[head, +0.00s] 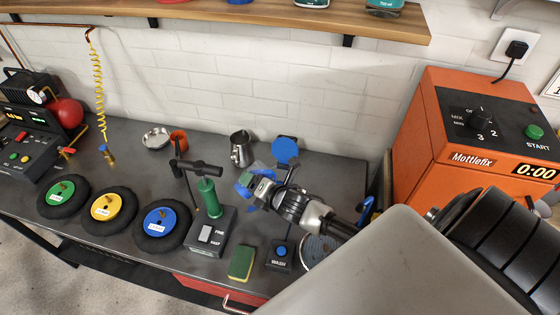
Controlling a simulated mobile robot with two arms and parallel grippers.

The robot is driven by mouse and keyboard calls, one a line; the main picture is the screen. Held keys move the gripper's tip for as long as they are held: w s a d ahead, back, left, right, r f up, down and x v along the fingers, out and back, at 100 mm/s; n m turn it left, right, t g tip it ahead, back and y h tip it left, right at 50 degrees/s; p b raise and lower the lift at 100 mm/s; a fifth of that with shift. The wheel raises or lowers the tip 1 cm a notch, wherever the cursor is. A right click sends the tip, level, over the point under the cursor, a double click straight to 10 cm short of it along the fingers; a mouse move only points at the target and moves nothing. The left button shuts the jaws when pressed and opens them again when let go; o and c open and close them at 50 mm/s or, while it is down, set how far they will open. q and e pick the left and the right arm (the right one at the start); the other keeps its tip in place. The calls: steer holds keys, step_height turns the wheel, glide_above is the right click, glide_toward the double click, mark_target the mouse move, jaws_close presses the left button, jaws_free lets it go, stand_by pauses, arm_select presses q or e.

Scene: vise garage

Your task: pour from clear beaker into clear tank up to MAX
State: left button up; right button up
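My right gripper (258,193) reaches in from the right over the middle of the grey bench. Its fingers are small and partly overlap a blue and green, see-through-looking thing (247,179). I cannot tell whether this is the clear beaker or the tank, or whether the fingers hold it. No MAX mark can be read. No other clear beaker or tank can be made out; my arm hides part of the bench. My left gripper is not in view.
A steel pitcher (240,149), orange cup (179,140) and metal bowl (156,138) stand at the back. A green-handled pump (208,215), sponge (241,262), WASH button box (281,253) and several wheels (113,210) lie forward. An orange Mottlefix machine (440,150) stands right.

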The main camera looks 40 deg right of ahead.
mark_target(245, 198)
steer(key=shift+d+r+m+t+y+b, duration=0.2)
steer(key=shift+r+m+y+b, duration=0.15)
steer(key=shift+r+m, duration=0.2)
steer(key=shift+d+r+m+t+y+b, duration=0.1)
steer(key=shift+r+m+t+y+b, duration=0.1)
steer(key=shift+r+m+y, duration=0.3)
stand_by(2.5)
steer(key=shift+s+d+r+m, duration=0.1)
steer(key=shift+d+r+m, duration=0.1)
steer(key=shift+d+m, duration=0.4)
stand_by(0.7)
